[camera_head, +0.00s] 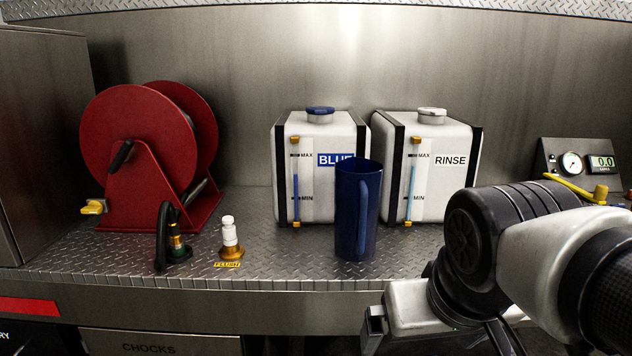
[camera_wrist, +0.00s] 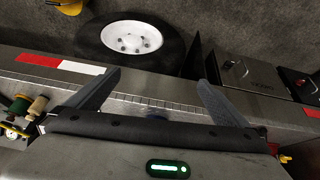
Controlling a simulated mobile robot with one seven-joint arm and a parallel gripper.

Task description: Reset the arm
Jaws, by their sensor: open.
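My arm reaches in from the lower right of the head view, folded low in front of the deck's edge. The far end of the arm is near the bottom edge of that view, and its fingers are not clear there. In the wrist view my gripper (camera_wrist: 158,82) shows two dark fingers spread well apart. Nothing is held between them. Behind the fingers the wrist view shows the deck's edge strip, and beyond it a wheel (camera_wrist: 132,38) on the ground.
A blue jug (camera_head: 357,212) stands on the metal deck (camera_head: 290,258) before the BLUE tank (camera_head: 285,165) and RINSE tank (camera_head: 448,185). A red hose reel (camera_head: 115,130) and a FLUSH fitting (camera_head: 230,240) are left. A gauge panel (camera_head: 575,160) is right, partly behind my arm.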

